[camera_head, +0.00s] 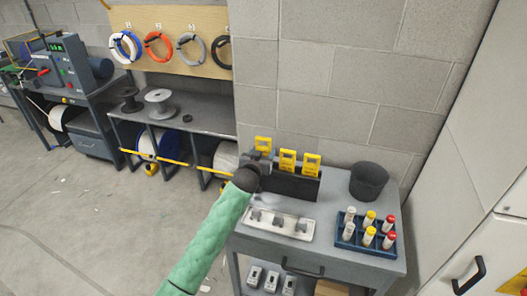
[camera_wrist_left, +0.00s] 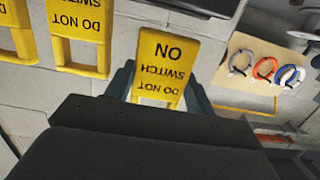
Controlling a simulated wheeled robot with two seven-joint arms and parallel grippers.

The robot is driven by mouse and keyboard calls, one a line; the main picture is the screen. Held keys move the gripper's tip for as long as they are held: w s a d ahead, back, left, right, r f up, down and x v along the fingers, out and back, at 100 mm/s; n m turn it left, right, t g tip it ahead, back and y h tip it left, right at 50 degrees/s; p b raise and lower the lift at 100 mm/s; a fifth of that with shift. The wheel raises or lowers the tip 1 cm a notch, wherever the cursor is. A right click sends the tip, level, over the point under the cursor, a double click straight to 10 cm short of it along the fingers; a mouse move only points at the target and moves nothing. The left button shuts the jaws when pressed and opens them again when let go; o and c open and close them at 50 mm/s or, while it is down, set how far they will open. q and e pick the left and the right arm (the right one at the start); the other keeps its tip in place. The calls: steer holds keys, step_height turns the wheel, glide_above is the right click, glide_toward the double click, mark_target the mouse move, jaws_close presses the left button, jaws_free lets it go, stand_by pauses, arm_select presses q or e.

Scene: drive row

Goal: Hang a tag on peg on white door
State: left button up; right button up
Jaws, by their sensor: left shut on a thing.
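My left gripper (camera_head: 261,157) is shut on a yellow tag (camera_head: 264,145) at the left end of a dark rack (camera_head: 290,184). In the left wrist view this tag (camera_wrist_left: 166,62) stands between the two fingers, its "DO NOT SWITCH ON" print upside down. Two more yellow tags, a middle one (camera_head: 288,160) and a right one (camera_head: 311,165), stand at the rack. I cannot tell whether the held tag still touches the rack. A white door front (camera_head: 500,235) with a black handle is at the far right; no peg shows on it. My right gripper is out of view.
The rack stands on a grey cart (camera_head: 330,255) against the block wall. A dark cup (camera_head: 369,181), a blue tray (camera_head: 347,243) of capped tubes and a white plate (camera_head: 262,225) with grey clips share its top. Open floor (camera_head: 100,215) lies to the left.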

arm_select(q)
steer(key=p+v, duration=0.3)
steer(key=v, duration=0.4)
steer(key=shift+r, duration=0.3)
stand_by(0.4)
